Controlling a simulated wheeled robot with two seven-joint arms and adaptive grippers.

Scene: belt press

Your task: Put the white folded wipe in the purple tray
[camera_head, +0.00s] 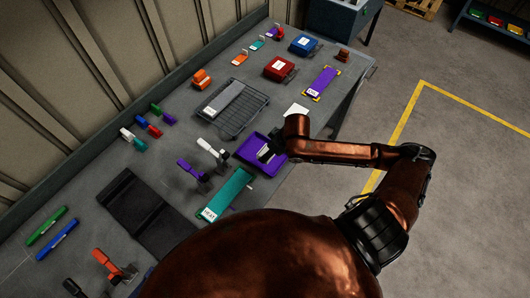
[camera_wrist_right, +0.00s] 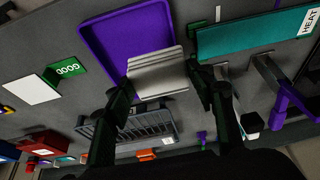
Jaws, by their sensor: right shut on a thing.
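The white folded wipe (camera_wrist_right: 158,76) is held between the two dark fingers of my right gripper (camera_wrist_right: 163,88) in the right wrist view. The purple tray (camera_wrist_right: 112,35) lies on the bench just beyond the wipe, and the wipe overlaps the tray's near part in that view. I cannot tell the height of the wipe above the tray. In the head view the purple tray (camera_head: 248,147) is partly covered by my right gripper (camera_head: 267,154), and the wipe is mostly hidden there. My left gripper is not in view.
A teal HEAT strip (camera_head: 226,194) lies beside the tray, near toggle clamps (camera_head: 211,148). A dark wire rack (camera_head: 232,108) stands behind the tray. A white square (camera_wrist_right: 30,88) and a green GOOD label (camera_wrist_right: 68,69) lie on the tray's other side.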

